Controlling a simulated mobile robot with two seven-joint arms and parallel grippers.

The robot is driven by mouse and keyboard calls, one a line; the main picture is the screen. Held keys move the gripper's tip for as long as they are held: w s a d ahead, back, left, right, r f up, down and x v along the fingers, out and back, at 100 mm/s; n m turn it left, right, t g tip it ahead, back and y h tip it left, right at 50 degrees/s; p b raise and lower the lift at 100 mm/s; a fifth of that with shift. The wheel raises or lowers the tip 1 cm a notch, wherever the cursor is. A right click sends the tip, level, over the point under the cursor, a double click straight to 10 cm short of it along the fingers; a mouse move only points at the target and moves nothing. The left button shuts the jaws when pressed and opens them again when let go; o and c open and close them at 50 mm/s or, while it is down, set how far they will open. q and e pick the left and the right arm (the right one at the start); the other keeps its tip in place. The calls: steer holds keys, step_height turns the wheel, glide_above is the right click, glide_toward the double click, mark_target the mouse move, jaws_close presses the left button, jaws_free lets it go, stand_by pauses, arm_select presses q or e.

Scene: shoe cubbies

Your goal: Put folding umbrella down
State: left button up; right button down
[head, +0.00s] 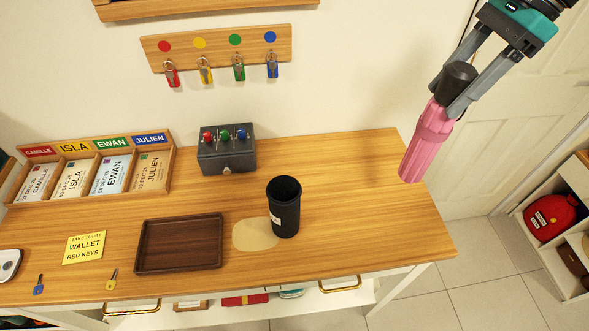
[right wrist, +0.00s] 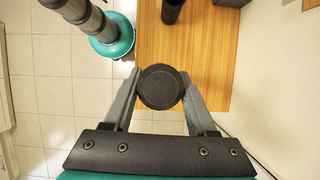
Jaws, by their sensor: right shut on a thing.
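My right gripper (head: 458,82) is shut on a pink folding umbrella (head: 430,135) by its black end, in the upper right of the head view. The umbrella hangs nearly upright with the pink part down, by the right end of the wooden table (head: 370,170). In the right wrist view the black round end (right wrist: 160,87) of the umbrella sits between the fingers and hides the pink part below. A black cylindrical holder (head: 286,212) stands on the table, open at the top, and looks empty. My left gripper is not in view.
A dark brown tray (head: 180,268), a grey box with coloured knobs (head: 227,152) and a card rack (head: 165,187) stand on the table. Keys hang on a wall board (head: 215,52). The table's right part is clear. Cubbies (head: 545,245) stand at far right.

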mark_target(410, 178)
steer(key=shift+s, duration=0.1)
step_height(410, 178, down, 20)
steer(key=shift+r+b, duration=0.1)
steer(key=shift+b, duration=0.2)
stand_by(0.4)
steer(key=shift+c, duration=1)
jaws_free()
steer(key=shift+f, duration=0.2)
steer(key=v, duration=1.2)
steer(key=shift+r, duration=0.15)
steer(key=shift+a, duration=0.1)
